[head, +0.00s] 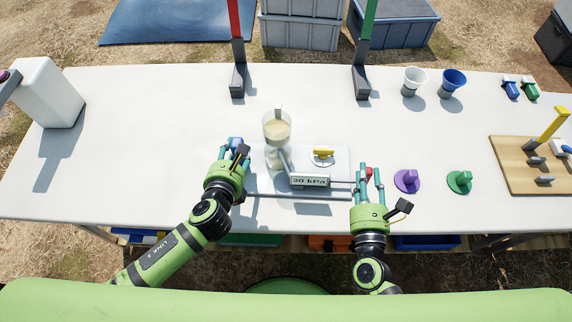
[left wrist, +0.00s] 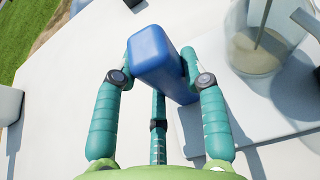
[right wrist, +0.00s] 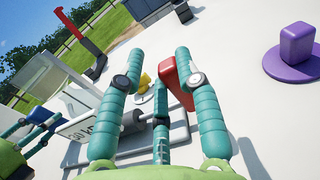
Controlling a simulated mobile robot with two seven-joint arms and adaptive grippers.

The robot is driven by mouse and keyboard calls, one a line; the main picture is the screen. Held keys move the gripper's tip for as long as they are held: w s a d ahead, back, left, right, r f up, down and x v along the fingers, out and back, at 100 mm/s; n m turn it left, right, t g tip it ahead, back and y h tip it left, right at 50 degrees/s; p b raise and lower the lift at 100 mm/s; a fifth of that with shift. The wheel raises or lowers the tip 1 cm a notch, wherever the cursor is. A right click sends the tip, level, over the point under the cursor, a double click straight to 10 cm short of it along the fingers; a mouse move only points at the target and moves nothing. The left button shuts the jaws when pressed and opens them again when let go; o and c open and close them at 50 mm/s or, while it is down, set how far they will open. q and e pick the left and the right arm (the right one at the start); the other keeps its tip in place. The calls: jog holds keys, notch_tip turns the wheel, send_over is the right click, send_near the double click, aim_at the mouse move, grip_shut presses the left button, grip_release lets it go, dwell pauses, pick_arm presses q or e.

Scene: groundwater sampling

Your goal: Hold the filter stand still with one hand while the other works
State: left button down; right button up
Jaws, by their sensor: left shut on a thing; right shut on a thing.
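The filter stand is a pale plate (head: 340,157) with a clear cylinder (head: 277,135) holding cloudy tan liquid, a yellow valve handle (head: 323,152) and a pump body reading 30 kPa (head: 310,181). My left gripper (head: 238,153) is shut on a blue block-shaped grip (left wrist: 158,60) at the stand's left edge. The cylinder (left wrist: 255,45) shows close by in the left wrist view. My right gripper (head: 369,176) is shut on a red handle (right wrist: 178,82) at the right end of the pump rod (head: 341,183). My fingers partly hide both grips.
Purple (head: 407,180) and green (head: 460,181) knobbed discs lie right of my right gripper. White (head: 414,80) and blue (head: 453,82) cups stand behind them. A wooden board (head: 515,175) with fittings is far right. Red (head: 235,45) and green (head: 365,45) posts stand behind. The table's left-middle is clear.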

jog(key=shift+d+r, duration=0.1)
jog(key=shift+d, duration=0.25)
jog(key=shift+w+a, duration=0.1)
jog(key=shift+a, duration=3.1)
jog(key=o, duration=1)
jog(key=shift+d, duration=0.1)
